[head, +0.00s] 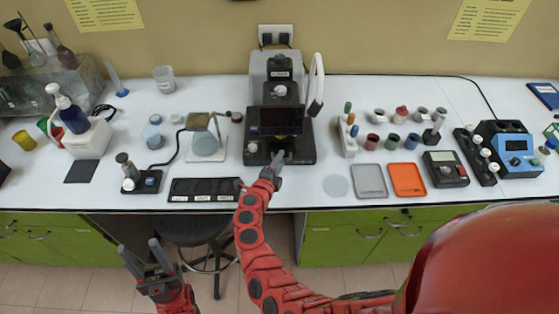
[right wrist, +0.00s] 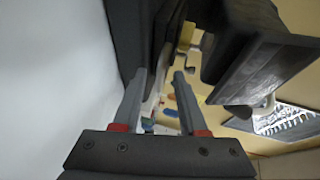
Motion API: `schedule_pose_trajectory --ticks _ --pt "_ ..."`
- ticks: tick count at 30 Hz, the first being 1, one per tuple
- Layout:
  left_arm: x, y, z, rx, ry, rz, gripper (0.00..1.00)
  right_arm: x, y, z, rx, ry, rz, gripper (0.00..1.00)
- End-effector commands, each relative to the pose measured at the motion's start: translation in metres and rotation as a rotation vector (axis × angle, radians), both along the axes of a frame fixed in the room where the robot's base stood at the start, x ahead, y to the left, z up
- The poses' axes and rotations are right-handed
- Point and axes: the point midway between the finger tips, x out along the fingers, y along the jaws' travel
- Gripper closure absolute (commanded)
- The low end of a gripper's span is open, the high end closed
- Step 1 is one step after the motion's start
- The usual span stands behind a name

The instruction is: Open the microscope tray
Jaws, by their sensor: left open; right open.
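The microscope (head: 274,68) stands at the back middle of the bench, with a grey back, a black base (head: 300,150) and a dark screen (head: 268,121). My right gripper (head: 277,156) is at the front of the base, below the screen. In the right wrist view its two fingers (right wrist: 160,80) are apart with nothing clearly between them, and dark microscope parts (right wrist: 262,60) are close ahead. I cannot make out the tray or whether the fingers touch it. My left gripper (head: 140,255) is open and empty, low in front of the bench.
A black slide holder (head: 204,199) lies left of my right arm. On the right are a small-bottle rack (head: 348,135), a grey tray (head: 369,181) and an orange tray (head: 407,180). A black stool (head: 192,232) stands below.

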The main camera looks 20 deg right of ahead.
Motion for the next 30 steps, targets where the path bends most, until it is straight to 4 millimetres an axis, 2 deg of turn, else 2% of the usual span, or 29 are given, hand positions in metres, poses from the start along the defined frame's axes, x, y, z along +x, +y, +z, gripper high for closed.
schedule_pose_trajectory --ticks 5,9,12,30 --pt "0.0000 0.0000 -0.0002 0.000 0.000 0.000 0.50 -0.0002 0.0001 -0.0003 0.000 0.000 0.000 0.60" --pt "0.0000 0.0000 -0.0002 0.000 0.000 0.000 0.50 -0.0003 0.0003 -0.0001 0.000 0.000 0.000 0.85" --pt "0.0000 0.0000 -0.0002 0.000 0.000 0.000 0.50 -0.0003 0.0003 -0.0001 0.000 0.000 0.000 1.00" --pt "0.0000 0.0000 -0.0002 0.000 0.000 0.000 0.50 -0.0005 0.0005 -0.0003 0.000 0.000 0.000 1.00"
